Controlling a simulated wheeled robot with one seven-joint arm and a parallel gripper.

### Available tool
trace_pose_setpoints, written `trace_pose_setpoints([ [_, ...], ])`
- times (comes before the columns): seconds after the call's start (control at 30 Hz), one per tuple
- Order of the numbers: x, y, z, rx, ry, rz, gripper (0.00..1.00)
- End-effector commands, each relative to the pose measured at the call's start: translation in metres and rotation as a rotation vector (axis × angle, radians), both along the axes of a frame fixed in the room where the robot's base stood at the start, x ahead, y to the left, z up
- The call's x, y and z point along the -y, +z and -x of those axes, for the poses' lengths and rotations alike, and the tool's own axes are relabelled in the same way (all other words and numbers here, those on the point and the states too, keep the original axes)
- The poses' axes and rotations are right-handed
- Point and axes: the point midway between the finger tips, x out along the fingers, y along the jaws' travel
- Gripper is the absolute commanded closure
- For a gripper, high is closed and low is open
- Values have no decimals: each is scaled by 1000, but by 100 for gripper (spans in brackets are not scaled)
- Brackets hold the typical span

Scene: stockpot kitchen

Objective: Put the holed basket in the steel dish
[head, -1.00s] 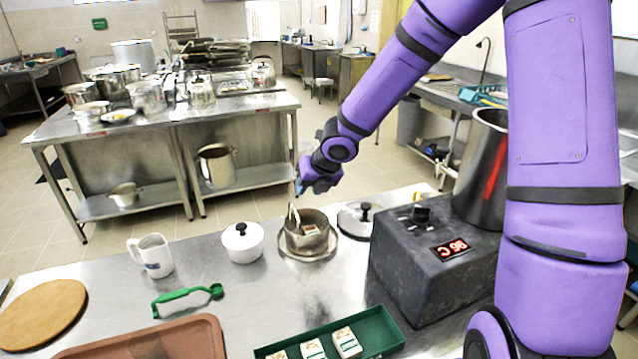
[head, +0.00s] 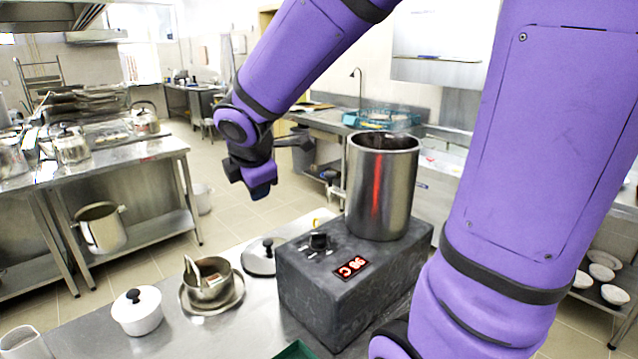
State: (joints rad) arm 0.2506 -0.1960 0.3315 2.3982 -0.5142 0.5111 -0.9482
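A small round metal vessel (head: 207,281), which looks like the holed basket, has a pale upright handle and something pale inside. Its holes are too small to make out. It appears to stand inside the rim of a shallow steel dish (head: 236,303) on the counter. My gripper (head: 261,190) is raised above and to the right of them in the picture, pointing down and apart from both. Its fingers are too small and dark to show whether they are open, and I see nothing hanging from it.
A tall steel pot (head: 377,195) stands on a dark heater block (head: 330,290) with a red display. A lid (head: 260,258) lies between the block and dish. A white lidded pot (head: 137,312) stands left of the dish, a white mug (head: 24,343) farther left.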

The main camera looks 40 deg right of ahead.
Motion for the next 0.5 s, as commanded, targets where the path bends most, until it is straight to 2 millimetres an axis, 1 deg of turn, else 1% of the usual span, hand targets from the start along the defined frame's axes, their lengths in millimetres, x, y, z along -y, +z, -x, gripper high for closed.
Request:
trace_pose_setpoints([
  [0.03, 1, 11, 15, 32, -94, -45, 63],
  [0.2, 4, 36, 64, 117, -431, -238, 63],
  [0.27, 4, 43, 82, 142, -545, -314, 63],
  [0.3, 3, 48, 94, 158, -620, -368, 63],
  [0.5, -1, 61, 149, 194, -962, -645, 63],
])
